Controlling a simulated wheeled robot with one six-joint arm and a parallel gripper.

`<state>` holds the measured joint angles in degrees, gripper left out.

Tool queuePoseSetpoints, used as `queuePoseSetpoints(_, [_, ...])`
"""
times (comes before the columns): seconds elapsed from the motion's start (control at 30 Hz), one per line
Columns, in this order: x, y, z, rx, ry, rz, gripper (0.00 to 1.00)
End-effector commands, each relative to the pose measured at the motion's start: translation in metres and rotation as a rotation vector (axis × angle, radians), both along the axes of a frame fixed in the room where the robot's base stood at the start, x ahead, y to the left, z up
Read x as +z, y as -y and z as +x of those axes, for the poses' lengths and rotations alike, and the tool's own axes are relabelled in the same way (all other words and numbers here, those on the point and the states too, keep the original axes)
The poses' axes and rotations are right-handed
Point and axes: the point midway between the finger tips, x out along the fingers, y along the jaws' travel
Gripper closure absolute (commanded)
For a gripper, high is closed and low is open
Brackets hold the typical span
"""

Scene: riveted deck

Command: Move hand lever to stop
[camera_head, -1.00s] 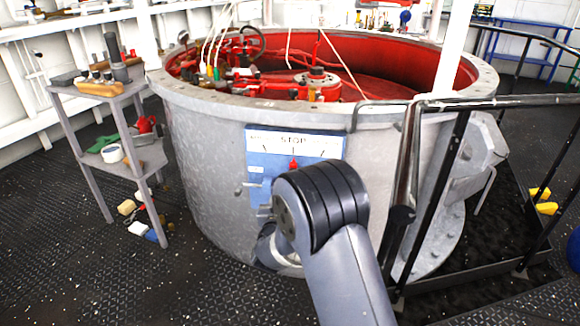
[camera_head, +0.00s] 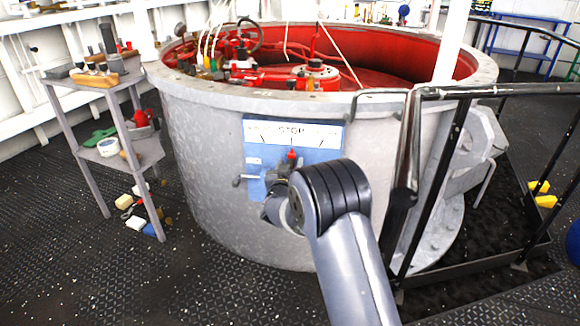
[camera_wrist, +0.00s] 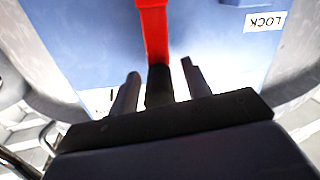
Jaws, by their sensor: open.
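The hand lever is a red bar (camera_wrist: 154,30) with a black grip (camera_wrist: 159,84) in the wrist view, in front of a blue panel. My gripper (camera_wrist: 160,82) is open, with one finger on each side of the black grip; whether either finger touches it I cannot tell. In the head view the blue panel (camera_head: 322,156) is on the grey drum, with a white strip (camera_head: 293,133) marked STOP along its top. My arm hides the panel's lower part and most of the lever there.
A LOCK label (camera_wrist: 265,22) shows upside down in the wrist view. A metal handle (camera_head: 239,181) sticks out at the panel's left. A black railing (camera_head: 450,170) stands close to the right of my arm. A grey tool shelf (camera_head: 140,150) stands left of the drum.

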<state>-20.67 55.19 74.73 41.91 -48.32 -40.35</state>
Motion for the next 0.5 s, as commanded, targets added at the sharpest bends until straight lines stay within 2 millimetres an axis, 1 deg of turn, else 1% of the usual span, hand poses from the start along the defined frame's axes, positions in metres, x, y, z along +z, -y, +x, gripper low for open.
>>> queuePoseSetpoints(0.13, [0.0001,0.0001,-0.0001,0.000,0.000,0.000,0.54])
queuePoseSetpoints(0.5, [0.0002,0.0000,-0.0003,0.000,0.000,0.000,0.84])
